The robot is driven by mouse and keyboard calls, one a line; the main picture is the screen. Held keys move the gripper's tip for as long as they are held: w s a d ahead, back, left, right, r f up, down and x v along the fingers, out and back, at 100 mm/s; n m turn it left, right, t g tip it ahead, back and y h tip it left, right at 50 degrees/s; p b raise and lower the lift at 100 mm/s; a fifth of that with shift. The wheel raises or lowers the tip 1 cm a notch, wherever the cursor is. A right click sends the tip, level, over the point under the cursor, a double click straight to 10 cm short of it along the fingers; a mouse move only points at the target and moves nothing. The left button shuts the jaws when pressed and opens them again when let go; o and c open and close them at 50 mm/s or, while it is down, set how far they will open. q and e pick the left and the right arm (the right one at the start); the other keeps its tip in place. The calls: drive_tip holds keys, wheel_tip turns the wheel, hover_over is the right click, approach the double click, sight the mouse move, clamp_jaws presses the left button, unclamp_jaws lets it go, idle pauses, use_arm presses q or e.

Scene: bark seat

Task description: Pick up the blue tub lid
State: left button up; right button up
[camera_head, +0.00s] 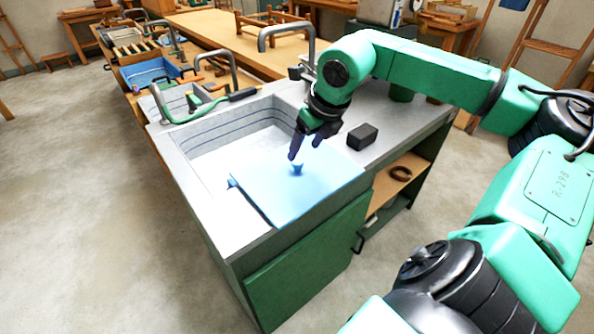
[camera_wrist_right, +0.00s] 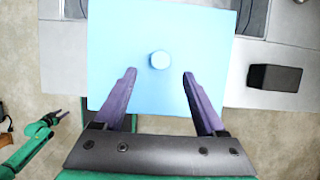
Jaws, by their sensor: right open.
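The blue tub lid (camera_head: 285,195) is a flat light-blue square with a small round knob (camera_head: 297,169) in its middle. It lies level across the near right part of the sink. In the right wrist view the lid (camera_wrist_right: 120,35) fills the centre. My right gripper (camera_head: 294,146) is open just above the knob, pointing down. In the right wrist view its two dark fingers (camera_wrist_right: 160,80) stand apart either side of the knob's line, touching nothing that I can see. My left gripper (camera_wrist_right: 52,118) shows small at the left of that view, its fingers apart and empty.
The grey sink counter (camera_head: 195,185) surrounds the white basin (camera_head: 240,140). A black block (camera_head: 362,136) stands on the counter right of my right gripper. A tall metal faucet (camera_head: 290,35) rises behind. Open floor lies to the left.

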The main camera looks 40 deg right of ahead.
sight(297, 161)
drive_tip(key=p+x, duration=0.2)
drive_tip(key=x, duration=0.3)
drive_tip(key=shift+w, duration=0.2)
drive_tip(key=shift+w+d+f, duration=0.1)
drive_tip(key=shift+f, duration=0.2)
clamp_jaws()
idle(0.9)
